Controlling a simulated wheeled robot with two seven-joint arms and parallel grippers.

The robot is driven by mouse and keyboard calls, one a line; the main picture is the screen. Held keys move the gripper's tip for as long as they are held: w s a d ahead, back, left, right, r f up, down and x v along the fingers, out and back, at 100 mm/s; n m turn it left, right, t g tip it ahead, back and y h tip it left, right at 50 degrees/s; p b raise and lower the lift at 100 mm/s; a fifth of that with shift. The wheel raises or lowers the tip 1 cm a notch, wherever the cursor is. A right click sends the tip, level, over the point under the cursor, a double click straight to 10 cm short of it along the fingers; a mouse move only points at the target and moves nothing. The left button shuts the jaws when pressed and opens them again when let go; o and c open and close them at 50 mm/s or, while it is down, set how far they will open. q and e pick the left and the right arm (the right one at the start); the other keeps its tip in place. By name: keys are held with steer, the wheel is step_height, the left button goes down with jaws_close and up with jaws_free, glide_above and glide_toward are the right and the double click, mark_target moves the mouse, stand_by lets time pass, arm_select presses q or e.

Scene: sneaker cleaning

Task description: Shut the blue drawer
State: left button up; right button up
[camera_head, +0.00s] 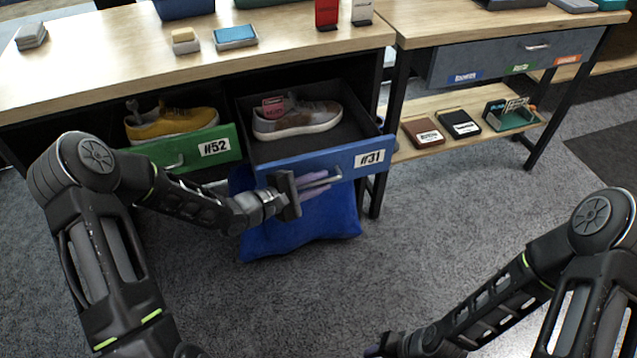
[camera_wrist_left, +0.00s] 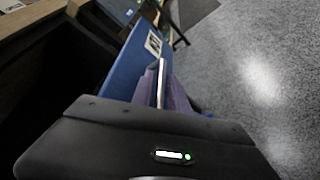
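The blue drawer (camera_head: 312,164), labelled #31, is pulled out from under the wooden-topped bench. A grey and brown sneaker (camera_head: 297,119) with a pink tag lies inside it. My left gripper (camera_head: 318,183) is at the drawer front, with its purple fingers on either side of the silver handle (camera_wrist_left: 161,82), apparently closed on it. The drawer's blue front also shows in the left wrist view (camera_wrist_left: 128,66). My right gripper (camera_head: 382,347) is low at the bottom edge of the head view, away from the drawer; its fingers are mostly hidden.
A green drawer (camera_head: 196,153), labelled #52, stands open to the left with a yellow sneaker (camera_head: 172,123). A blue cushion-like item (camera_head: 300,232) lies on the carpet below the blue drawer. A second table (camera_head: 480,22) stands to the right. The carpet in front is clear.

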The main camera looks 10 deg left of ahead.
arm_select(q)
steer(key=shift+c, duration=0.6)
jaws_close()
stand_by(0.8)
